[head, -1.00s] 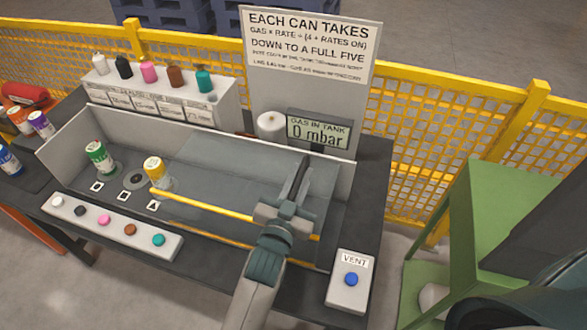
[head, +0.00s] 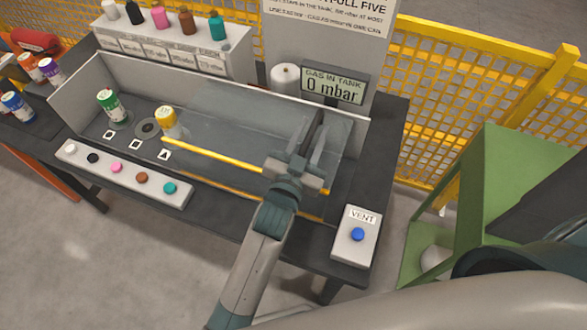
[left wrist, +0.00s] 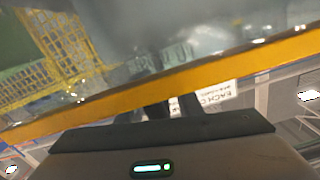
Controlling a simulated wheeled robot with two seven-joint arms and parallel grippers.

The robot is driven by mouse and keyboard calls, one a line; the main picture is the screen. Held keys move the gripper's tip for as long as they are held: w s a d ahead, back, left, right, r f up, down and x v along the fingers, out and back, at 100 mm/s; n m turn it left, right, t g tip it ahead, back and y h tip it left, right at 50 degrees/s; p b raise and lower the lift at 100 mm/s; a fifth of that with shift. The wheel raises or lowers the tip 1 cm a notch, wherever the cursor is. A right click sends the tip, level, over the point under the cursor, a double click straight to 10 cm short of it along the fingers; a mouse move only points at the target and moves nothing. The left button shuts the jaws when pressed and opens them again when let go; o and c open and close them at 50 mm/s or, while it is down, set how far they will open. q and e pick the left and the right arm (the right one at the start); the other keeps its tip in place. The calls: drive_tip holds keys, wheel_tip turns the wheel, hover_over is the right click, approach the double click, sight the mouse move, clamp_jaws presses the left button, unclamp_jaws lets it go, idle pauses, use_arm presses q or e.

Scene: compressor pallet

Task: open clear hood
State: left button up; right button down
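The clear hood (head: 235,115) is a see-through cover over the right part of a grey tray on the bench. A yellow bar (head: 215,158) runs along its front edge; a second yellow strip lies lower on the tray front. The hood looks down. My left gripper (head: 313,140) is at the bar's right end, its two fingers apart and pointing over the hood. In the left wrist view the yellow bar (left wrist: 120,102) crosses close in front of the fingers. Whether they touch it I cannot tell. My right gripper is not in view.
A green can (head: 113,107) and a yellow can (head: 168,122) stand in the tray, the yellow one beside the hood's left end. A button strip (head: 125,175) and vent box (head: 353,240) lie in front. The display (head: 335,88) reads 0 mbar. A green stand (head: 470,190) is at right.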

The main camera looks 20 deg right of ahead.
use_arm(q)
drive_tip(key=b+v, duration=0.4)
drive_tip(key=v, duration=1.2)
drive_tip(key=shift+s+b, duration=0.25)
drive_tip(key=shift+b, duration=0.05)
drive_tip(key=shift+a+r, duration=0.1)
drive_tip(key=shift+a, duration=0.05)
drive_tip(key=shift+a, duration=0.1)
